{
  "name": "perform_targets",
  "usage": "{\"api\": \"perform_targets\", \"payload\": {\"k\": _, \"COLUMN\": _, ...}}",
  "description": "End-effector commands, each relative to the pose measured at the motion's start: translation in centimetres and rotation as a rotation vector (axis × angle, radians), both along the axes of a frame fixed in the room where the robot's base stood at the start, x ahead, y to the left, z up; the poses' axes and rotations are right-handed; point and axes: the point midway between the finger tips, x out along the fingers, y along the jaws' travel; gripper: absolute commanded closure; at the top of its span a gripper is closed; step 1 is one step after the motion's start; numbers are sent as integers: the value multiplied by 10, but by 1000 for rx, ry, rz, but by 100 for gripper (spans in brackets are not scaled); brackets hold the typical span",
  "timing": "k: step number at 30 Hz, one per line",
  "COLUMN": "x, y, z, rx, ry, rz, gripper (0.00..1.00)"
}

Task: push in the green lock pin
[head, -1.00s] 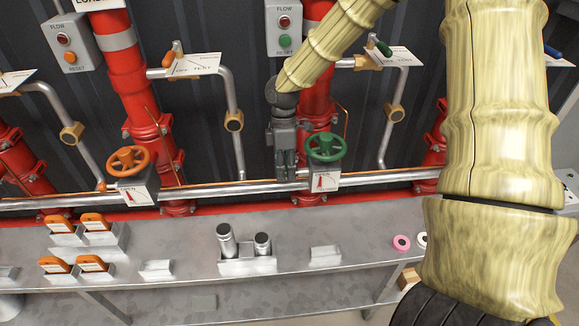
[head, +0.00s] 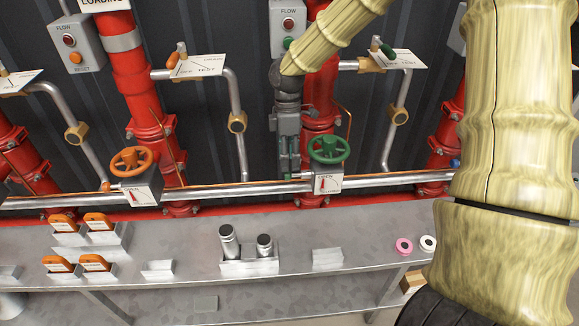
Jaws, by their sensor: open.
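The green handwheel (head: 328,150) sits on a grey valve box (head: 328,184) with an "OPEN" label and a red pointer, on the horizontal steel pipe. A small green lock pin (head: 289,177) shows at the left side of this box, partly covered by my fingertips.
An orange handwheel (head: 131,161) with its own box and orange pin (head: 105,187) stands to the left. A steel bench (head: 190,238) below carries orange tags (head: 97,221), metal cylinders (head: 229,240) and a pink ring (head: 404,246). Red risers stand close behind my gripper.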

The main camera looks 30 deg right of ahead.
Motion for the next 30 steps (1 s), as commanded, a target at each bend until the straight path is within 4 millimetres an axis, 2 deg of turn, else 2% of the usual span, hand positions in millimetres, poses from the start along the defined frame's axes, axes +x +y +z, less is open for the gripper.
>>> {"api": "perform_targets", "payload": {"k": 3, "x": 3, "y": -2, "z": 16, "rx": 0, "ry": -2, "rz": 0, "gripper": 52}}
{"api": "perform_targets", "payload": {"k": 9, "x": 5, "y": -3, "z": 28, "rx": 0, "ry": 0, "rz": 0, "gripper": 52}}
{"api": "perform_targets", "payload": {"k": 26, "x": 5, "y": -3, "z": 29, "rx": 0, "ry": 1, "rz": -1, "gripper": 52}}
{"api": "perform_targets", "payload": {"k": 30, "x": 4, "y": 4, "z": 22, "rx": 16, "ry": 7, "rz": -23, "gripper": 52}}
